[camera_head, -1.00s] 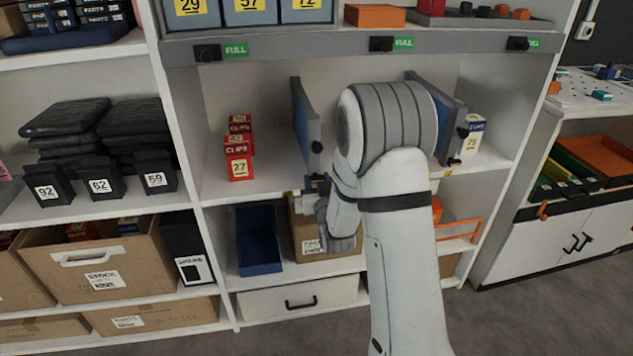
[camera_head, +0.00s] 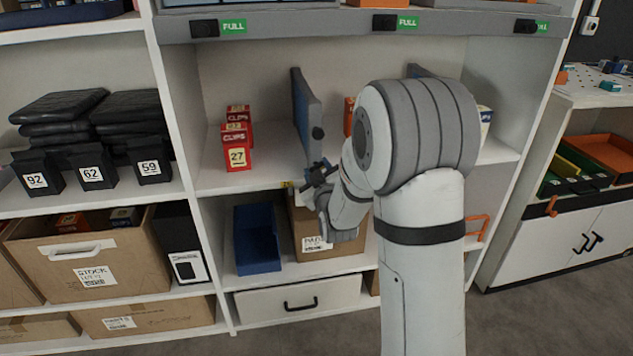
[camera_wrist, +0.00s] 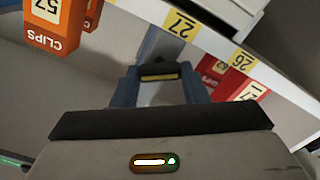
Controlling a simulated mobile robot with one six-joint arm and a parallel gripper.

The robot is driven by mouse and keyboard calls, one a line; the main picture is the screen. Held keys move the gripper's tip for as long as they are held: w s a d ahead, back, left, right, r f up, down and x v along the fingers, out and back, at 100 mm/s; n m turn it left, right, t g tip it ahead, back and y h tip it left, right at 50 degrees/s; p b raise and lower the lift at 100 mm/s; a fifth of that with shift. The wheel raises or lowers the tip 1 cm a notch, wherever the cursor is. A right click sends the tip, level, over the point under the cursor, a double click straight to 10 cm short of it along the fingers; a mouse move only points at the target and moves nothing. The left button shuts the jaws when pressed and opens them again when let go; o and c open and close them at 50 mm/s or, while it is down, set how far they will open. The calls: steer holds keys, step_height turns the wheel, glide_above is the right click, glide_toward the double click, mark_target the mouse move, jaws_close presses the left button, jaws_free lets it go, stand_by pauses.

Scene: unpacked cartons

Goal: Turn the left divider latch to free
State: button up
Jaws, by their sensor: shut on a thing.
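The left divider (camera_head: 306,108) stands upright on the middle shelf, a blue-grey panel with a black knob on its front edge. Its latch (camera_wrist: 158,74), dark with a yellow strip, shows between my gripper's blue fingers in the wrist view. My gripper (camera_head: 318,174) is at the divider's lower front edge, by the shelf lip. It is shut on the latch (camera_wrist: 158,74). The fingers and wrist hide most of the latch in the head view, so I cannot tell its turn angle there.
Red clip boxes (camera_head: 237,145) stand left of the divider. An orange box (camera_head: 349,115) is to its right, partly behind my arm. The right divider (camera_head: 420,71) is mostly hidden by my arm. Below are a blue bin (camera_head: 257,240) and a carton (camera_head: 310,236).

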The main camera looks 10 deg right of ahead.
steer(key=n+b, duration=0.9)
steer(key=n, duration=0.2)
steer(key=shift+f, duration=0.15)
steer(key=shift+n, duration=0.4)
steer(key=o, duration=1)
steer(key=shift+f, duration=0.2)
steer(key=shift+s, duration=0.1)
